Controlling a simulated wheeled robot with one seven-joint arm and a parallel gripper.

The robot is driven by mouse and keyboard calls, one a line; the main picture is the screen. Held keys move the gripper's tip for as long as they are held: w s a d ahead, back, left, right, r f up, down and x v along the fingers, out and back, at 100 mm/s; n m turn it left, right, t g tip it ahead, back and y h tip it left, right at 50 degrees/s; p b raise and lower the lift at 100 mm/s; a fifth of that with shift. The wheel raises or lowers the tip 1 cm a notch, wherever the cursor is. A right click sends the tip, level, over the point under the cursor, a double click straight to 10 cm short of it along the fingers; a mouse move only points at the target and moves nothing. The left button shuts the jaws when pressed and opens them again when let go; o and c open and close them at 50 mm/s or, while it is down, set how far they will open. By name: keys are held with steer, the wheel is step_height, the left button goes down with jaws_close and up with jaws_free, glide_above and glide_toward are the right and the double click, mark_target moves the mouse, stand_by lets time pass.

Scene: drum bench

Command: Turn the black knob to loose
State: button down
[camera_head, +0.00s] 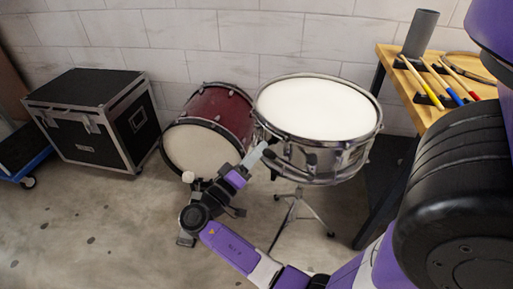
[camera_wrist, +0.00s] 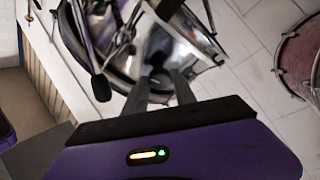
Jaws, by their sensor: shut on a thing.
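The snare drum (camera_head: 318,108), with a white head and a chrome shell, stands on a tripod stand. My gripper (camera_head: 266,146) reaches its left side from below. In the wrist view my gripper's dark fingers (camera_wrist: 160,68) are close together at the drum's chrome side. They are shut on a small dark part there, which appears to be the black knob (camera_wrist: 158,58). The fingers hide most of it, so its turn position cannot be told. A black rod with a rounded end (camera_wrist: 101,88) sticks out to the left of the fingers.
A red bass drum (camera_head: 222,110) stands close behind my gripper on the left. A black flight case (camera_head: 95,115) is farther left. A wooden bench (camera_head: 428,112) with drumsticks and a grey cylinder (camera_head: 421,33) is at the right. The floor at front left is clear.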

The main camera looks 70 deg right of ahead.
steer(key=shift+w+d+r+n+g+y+p, duration=0.2)
steer(key=shift+n+g+y+p, duration=1.15)
steer(key=shift+n+p, duration=2.85)
steer(key=shift+w+d+r+n+g+y+p, duration=0.25)
steer(key=shift+n+y+p, duration=2.4)
steer(key=shift+n, duration=2.8)
steer(key=shift+w+n+g+y+p, duration=0.1)
steer(key=shift+n+g+y+p, duration=1.15)
steer(key=shift+n+p, duration=3.05)
steer(key=shift+n+t+y+b, duration=0.35)
steer(key=shift+n+b, duration=0.3)
steer(key=shift+b, duration=0.05)
steer(key=c, duration=1)
jaws_free()
steer(key=shift+r, duration=0.1)
